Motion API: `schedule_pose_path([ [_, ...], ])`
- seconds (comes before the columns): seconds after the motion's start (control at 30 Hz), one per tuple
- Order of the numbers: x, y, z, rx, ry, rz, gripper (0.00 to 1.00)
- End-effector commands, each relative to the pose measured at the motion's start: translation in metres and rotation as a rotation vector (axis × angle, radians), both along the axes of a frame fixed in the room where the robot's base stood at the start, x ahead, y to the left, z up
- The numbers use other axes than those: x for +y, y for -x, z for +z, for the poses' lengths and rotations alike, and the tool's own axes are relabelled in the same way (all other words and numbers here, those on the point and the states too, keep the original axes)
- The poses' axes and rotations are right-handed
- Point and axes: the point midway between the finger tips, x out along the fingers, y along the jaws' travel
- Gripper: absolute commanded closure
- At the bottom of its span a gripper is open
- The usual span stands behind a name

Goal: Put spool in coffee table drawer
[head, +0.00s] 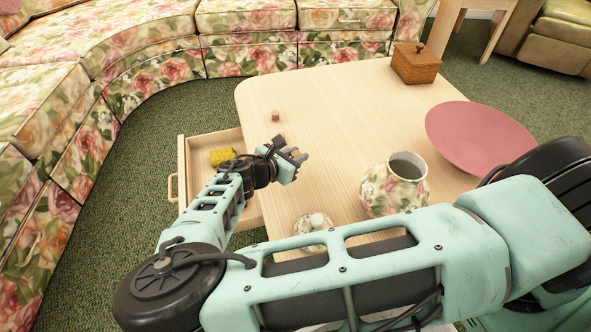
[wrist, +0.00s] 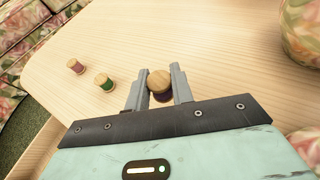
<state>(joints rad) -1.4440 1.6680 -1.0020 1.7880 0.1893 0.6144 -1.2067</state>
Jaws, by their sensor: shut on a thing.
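The coffee table drawer (head: 250,207) is pulled open on the left side, partly covered by my arm. A yellow block-like thing (head: 222,156) lies inside it.
A reddish spool (wrist: 75,66) and a green spool (wrist: 104,82) stand left of my gripper. A floral vase (head: 393,188), floral lidded pot (head: 313,230), pink bowl (head: 480,138) and wooden box (head: 416,65) are on the table. A floral sofa (head: 165,60) curves around it.

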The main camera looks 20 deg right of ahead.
Motion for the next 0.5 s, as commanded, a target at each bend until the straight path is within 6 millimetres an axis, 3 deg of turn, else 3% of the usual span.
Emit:
schedule_pose_path([
  [0.33, 0.000, 0.000, -0.042, 0.000, 0.000, 0.001, 0.98],
  [0.5, 0.000, 0.000, -0.047, 0.000, -0.001, 0.000, 0.98],
])
